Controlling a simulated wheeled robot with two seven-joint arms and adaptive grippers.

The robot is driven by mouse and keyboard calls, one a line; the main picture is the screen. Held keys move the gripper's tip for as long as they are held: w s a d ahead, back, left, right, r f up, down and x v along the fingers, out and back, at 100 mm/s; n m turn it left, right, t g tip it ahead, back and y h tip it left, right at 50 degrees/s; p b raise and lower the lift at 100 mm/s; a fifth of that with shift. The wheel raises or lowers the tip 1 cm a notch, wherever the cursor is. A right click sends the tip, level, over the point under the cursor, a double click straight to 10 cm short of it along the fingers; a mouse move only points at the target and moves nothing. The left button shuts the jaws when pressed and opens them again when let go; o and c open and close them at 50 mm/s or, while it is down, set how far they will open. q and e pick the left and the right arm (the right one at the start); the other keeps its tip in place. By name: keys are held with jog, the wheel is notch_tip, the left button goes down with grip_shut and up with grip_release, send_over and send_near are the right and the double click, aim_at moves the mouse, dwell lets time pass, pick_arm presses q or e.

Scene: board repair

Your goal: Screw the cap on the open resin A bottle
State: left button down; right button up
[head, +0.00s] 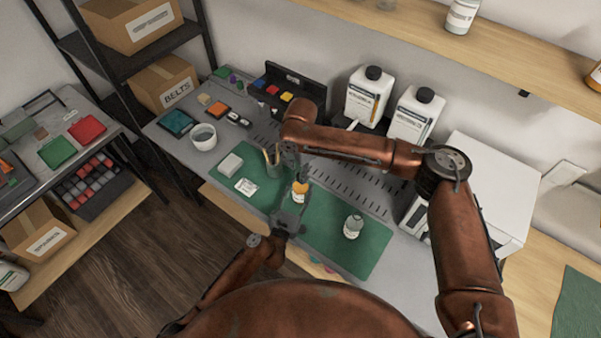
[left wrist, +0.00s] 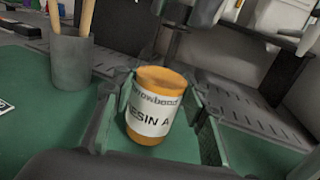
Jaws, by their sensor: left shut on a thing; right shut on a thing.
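The resin A bottle (head: 299,196) is orange with a white label and stands over the green mat. It also shows in the left wrist view (left wrist: 155,117), slightly tilted in the picture, with its label readable. My left gripper (head: 291,211) is shut around the bottle, with a finger on each side. My right gripper (head: 294,168) points down just above the bottle, in line with its top. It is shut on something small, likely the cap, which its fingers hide.
A pale bottle (head: 352,228) stands right on the green mat (head: 330,250). A grey cup with sticks (head: 273,164) stands close behind my grippers. A white mug (head: 203,137) is at the left. Two large white bottles (head: 369,95) (head: 415,112) stand at the back.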

grip_shut()
jog(key=m, duration=1.1)
jog(key=shift+m, duration=0.4)
jog(key=o, duration=0.9)
grip_release()
jog(key=shift+c, duration=0.2)
notch_tip(320, 180, up, 12)
pick_arm(q)
jog(key=c, duration=1.1)
grip_release()
